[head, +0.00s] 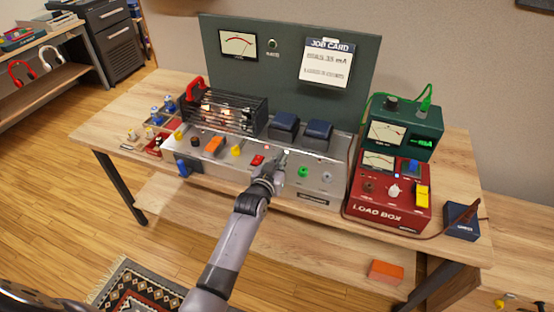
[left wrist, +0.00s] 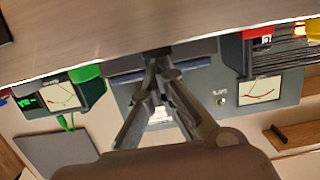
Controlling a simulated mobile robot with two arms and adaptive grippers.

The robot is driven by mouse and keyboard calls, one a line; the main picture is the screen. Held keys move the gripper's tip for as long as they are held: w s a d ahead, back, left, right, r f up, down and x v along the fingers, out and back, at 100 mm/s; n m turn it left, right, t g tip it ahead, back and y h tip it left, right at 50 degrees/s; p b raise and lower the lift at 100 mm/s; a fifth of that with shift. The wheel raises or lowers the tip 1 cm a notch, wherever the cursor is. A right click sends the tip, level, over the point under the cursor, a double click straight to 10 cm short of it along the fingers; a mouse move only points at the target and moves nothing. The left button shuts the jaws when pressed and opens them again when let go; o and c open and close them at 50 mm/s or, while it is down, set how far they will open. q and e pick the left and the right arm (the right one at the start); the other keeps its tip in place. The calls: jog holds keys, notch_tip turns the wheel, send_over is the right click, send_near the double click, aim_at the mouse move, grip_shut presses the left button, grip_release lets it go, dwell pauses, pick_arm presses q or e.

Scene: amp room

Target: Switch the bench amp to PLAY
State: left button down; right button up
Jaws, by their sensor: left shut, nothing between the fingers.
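The bench amp (head: 325,178) is a silver chassis on the wooden bench, with a caged row of glowing tubes (head: 228,108) and two dark blue blocks on top. Its sloped front carries an orange part (head: 213,145), a red part (head: 257,160), a green knob (head: 303,172) and other small controls. I cannot read a PLAY label. My left gripper (head: 281,158) is shut and empty over the middle of this front, right of the red part. Whether it touches a control is unclear. It also shows shut in the left wrist view (left wrist: 159,62). My right gripper is out of view.
A red load box (head: 392,208) and a green meter box (head: 405,132) stand right of the amp. A dark panel (head: 290,75) with a meter and job card (head: 328,63) rises behind. A dark blue box (head: 460,219) sits at the bench's right. An orange block (head: 385,272) lies lower.

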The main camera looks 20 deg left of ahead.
pick_arm(q)
jog(key=r+p, duration=0.2)
jog(key=r, duration=0.1)
jog(key=r+p, duration=0.1)
jog(key=r, duration=0.1)
jog(key=shift+w+p, duration=0.3)
jog(key=shift+p, duration=0.1)
jog(key=shift+s+f+b, duration=0.2)
jog(key=shift+s+b, duration=0.1)
jog(key=shift+s, duration=0.2)
jog(key=shift+s+f+b, duration=0.2)
jog(key=shift+s+b, duration=0.1)
jog(key=shift+s, duration=0.2)
jog(key=r+v, duration=0.1)
jog(key=v, duration=0.7)
jog(key=shift+r, duration=0.2)
jog(key=shift+w, duration=0.1)
